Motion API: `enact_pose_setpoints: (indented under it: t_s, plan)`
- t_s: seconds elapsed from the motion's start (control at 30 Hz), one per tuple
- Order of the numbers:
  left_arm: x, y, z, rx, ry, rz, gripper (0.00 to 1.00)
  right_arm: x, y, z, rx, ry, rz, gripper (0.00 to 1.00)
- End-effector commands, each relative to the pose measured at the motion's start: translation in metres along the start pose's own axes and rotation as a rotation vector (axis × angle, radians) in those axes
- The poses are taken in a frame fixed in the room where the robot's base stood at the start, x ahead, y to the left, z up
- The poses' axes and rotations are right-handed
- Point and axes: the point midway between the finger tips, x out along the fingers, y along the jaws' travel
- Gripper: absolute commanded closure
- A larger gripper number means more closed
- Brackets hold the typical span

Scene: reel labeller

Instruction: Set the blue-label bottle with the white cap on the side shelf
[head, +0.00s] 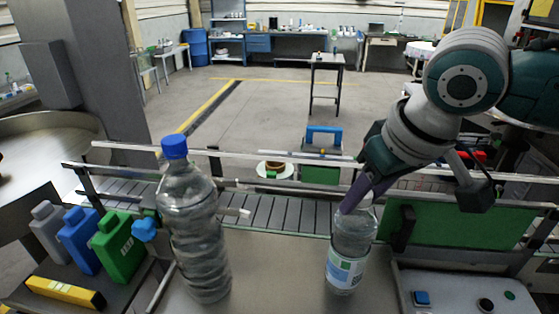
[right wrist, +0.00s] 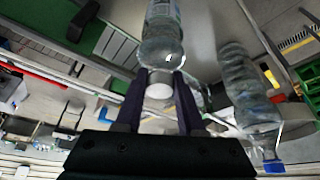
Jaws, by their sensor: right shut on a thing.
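The clear bottle with a blue and green label (head: 345,270) is upright at the front of the grey worktop. My right gripper (head: 360,198) comes down from above and is shut on its neck and cap. In the right wrist view its white cap (right wrist: 160,90) sits between the dark fingers, with the clear bottle body (right wrist: 162,45) beyond. I cannot tell whether its base touches the worktop. My left gripper is not in view. No surface is clearly recognisable as the side shelf.
A larger clear bottle with a blue cap (head: 195,235) stands to the left. A railed conveyor (head: 270,212) runs behind. A button panel (head: 465,295) is at right. Worktop between the bottles is clear.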

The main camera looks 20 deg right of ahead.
Motion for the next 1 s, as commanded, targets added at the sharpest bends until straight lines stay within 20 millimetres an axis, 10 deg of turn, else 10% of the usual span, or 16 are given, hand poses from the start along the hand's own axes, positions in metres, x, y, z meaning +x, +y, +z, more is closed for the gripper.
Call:
enact_pose_setpoints:
  t_s: [0.57,0.6,1.0]
  plan:
    - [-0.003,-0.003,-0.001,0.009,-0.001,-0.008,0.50,0.028,0.000,0.011,0.001,0.002,0.000,1.00]
    - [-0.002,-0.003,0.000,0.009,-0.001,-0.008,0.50,0.029,0.000,0.012,0.001,-0.002,0.000,0.61]
    - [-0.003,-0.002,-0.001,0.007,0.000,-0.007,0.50,0.028,0.000,0.012,0.001,-0.001,0.000,0.32]
